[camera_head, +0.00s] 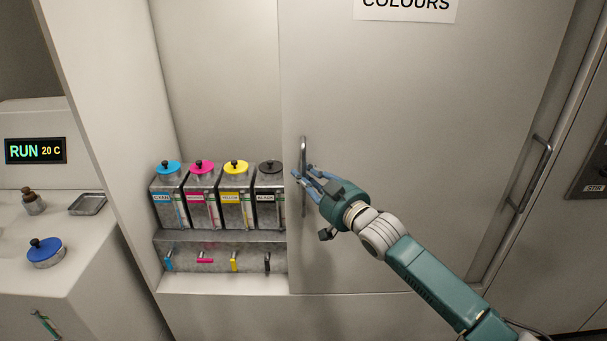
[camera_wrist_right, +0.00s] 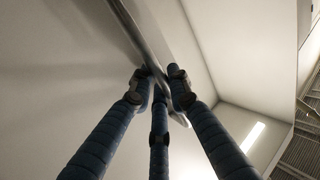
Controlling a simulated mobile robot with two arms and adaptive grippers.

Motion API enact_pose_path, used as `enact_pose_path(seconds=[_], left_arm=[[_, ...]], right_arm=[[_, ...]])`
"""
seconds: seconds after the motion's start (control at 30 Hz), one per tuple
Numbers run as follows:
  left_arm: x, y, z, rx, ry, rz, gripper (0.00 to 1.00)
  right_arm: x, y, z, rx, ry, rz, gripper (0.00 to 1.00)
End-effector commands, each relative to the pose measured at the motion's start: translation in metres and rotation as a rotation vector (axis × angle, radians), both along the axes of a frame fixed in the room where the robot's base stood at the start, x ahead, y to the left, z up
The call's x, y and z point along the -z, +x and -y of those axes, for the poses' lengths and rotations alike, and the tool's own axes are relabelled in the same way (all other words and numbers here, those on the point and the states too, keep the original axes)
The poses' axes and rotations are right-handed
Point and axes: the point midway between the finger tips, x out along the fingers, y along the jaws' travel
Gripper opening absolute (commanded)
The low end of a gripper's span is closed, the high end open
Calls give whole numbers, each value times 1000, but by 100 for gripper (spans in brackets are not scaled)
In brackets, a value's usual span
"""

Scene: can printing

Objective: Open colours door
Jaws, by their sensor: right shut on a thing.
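The colours door (camera_head: 400,120) is a large pale panel with a "COLOURS" sign (camera_head: 406,8) at its top. It stands partly open, with the cabinet's left part uncovered. Its upright metal handle (camera_head: 303,148) is near the door's left edge. My right gripper (camera_head: 300,175) is shut on this handle. In the right wrist view, the blue fingers close around the metal bar (camera_wrist_right: 143,35). My left gripper is not in view.
Cyan, magenta, yellow (camera_head: 235,195) and black ink tanks stand in the uncovered part, with small taps below. At left, a counter holds a blue-lidded pot (camera_head: 46,252), a brown bottle (camera_head: 33,201) and a metal tray (camera_head: 88,204). Another handle (camera_head: 530,172) is at right.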

Motion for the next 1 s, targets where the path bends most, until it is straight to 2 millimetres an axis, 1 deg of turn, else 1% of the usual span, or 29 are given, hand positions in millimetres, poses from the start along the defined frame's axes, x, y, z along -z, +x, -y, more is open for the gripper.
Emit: enact_pose_path(seconds=[0.03,0.4,0.43,0.5,0.83,0.93,1.0], left_arm=[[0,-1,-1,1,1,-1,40],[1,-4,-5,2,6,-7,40],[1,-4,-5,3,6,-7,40],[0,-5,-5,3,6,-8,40],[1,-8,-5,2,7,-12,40],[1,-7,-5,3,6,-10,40],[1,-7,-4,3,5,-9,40]], right_arm=[[2,-1,0,-1,-1,-4,0],[3,-1,0,-1,-3,-4,0],[3,-1,0,-1,-3,-4,23],[2,-1,0,-1,-3,-4,33],[1,-2,2,-1,-1,-2,33],[2,-9,7,0,-1,-3,33],[2,-18,12,0,-2,-2,33]])
